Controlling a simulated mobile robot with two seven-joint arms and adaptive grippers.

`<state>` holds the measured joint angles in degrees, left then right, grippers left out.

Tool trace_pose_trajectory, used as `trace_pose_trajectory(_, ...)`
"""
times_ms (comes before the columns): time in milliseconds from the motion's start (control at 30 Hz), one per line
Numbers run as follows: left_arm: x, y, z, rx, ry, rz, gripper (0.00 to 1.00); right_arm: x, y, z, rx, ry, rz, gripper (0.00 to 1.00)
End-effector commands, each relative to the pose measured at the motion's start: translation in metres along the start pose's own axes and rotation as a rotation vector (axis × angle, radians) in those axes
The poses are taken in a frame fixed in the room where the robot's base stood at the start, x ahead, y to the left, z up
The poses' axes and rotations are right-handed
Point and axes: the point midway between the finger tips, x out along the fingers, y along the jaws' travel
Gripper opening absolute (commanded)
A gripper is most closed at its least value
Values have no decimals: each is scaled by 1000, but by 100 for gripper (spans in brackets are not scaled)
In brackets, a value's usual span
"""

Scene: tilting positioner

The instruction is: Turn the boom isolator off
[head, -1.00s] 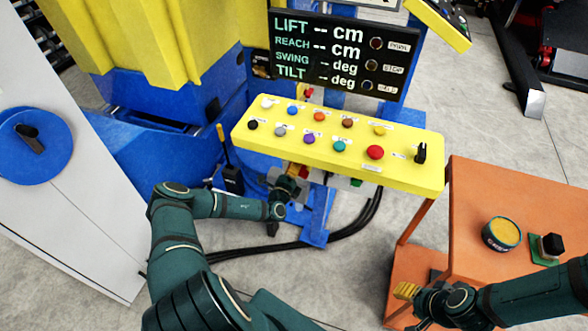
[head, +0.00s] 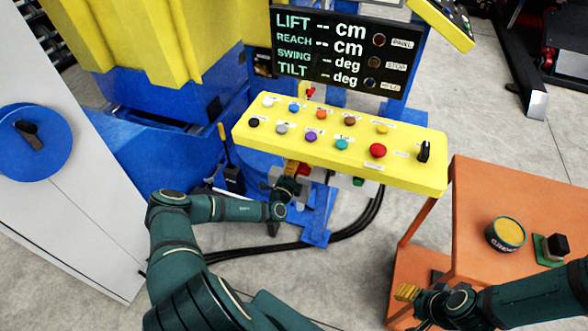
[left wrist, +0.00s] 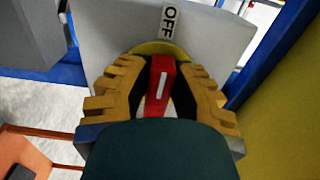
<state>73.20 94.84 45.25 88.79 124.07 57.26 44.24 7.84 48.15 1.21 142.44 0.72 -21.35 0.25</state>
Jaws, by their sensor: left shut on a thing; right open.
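The boom isolator has a red handle (left wrist: 161,84) with a white mark, on a yellow round base (left wrist: 158,48) fixed to a grey box (left wrist: 105,28). A white OFF label (left wrist: 170,20) sits on the box just above the base. The handle stands nearly upright in the left wrist view, its marked end toward the label. My left gripper (left wrist: 160,95) is shut on the handle, a yellow finger on each side. In the head view my left gripper (head: 288,187) is under the yellow panel, and the handle is mostly hidden. My right gripper (head: 406,293) is open and empty, by the orange cart.
The yellow button panel (head: 340,165) overhangs my left gripper. A dark display (head: 338,50) reads dashes for lift, reach, swing and tilt. A blue dial (head: 38,140) is on the white cabinet at left. The orange cart (head: 485,190) carries a round tin (head: 505,235). Black cables lie below.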

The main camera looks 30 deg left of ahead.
Motion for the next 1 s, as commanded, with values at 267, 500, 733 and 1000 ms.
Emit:
trace_pose_trajectory(267,1,-2,0,-1,-1,-4,31,0,0,0,0,0,0,47)
trace_pose_trajectory(500,1,-1,0,0,0,-2,53,0,0,0,0,0,0,47)
trace_pose_trajectory(733,-5,0,0,-1,0,0,53,0,0,0,0,0,0,47)
trace_pose_trajectory(1000,-51,0,0,-2,0,1,53,0,0,0,0,0,0,47)
